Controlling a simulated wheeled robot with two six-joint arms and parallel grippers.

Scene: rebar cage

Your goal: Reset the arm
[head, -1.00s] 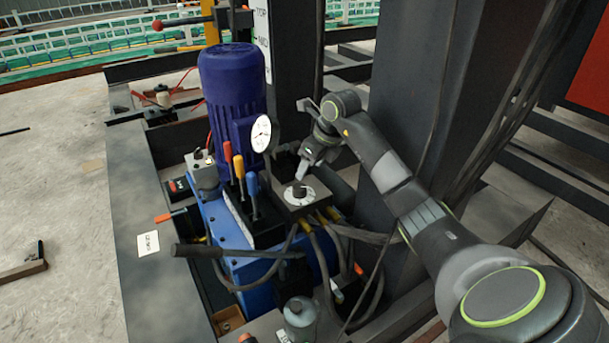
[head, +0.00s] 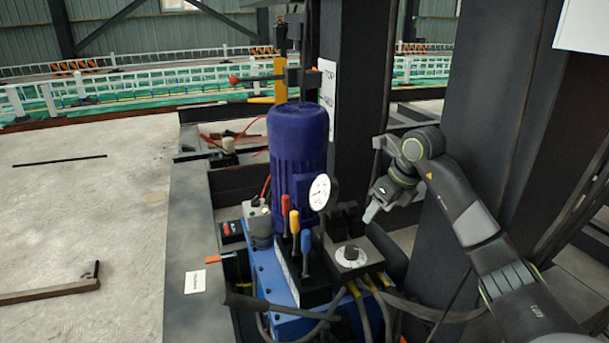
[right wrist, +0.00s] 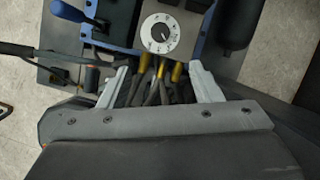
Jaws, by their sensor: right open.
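My right arm comes in from the right in the head view. Its gripper (head: 372,208) is raised beside the hydraulic unit, to the right of and above the dial knob (head: 350,254). In the right wrist view the two fingers (right wrist: 158,88) stand apart with nothing held between them. Cables show behind the gap, and the numbered dial (right wrist: 160,33) lies beyond the fingertips, not touched. My left gripper does not show in either view.
The blue motor (head: 298,155), pressure gauge (head: 319,192) and coloured levers (head: 295,222) stand left of the gripper. Dark steel columns (head: 480,130) rise close behind and beside my arm. Hoses (head: 375,305) hang below the dial. Open concrete floor (head: 90,210) lies at left.

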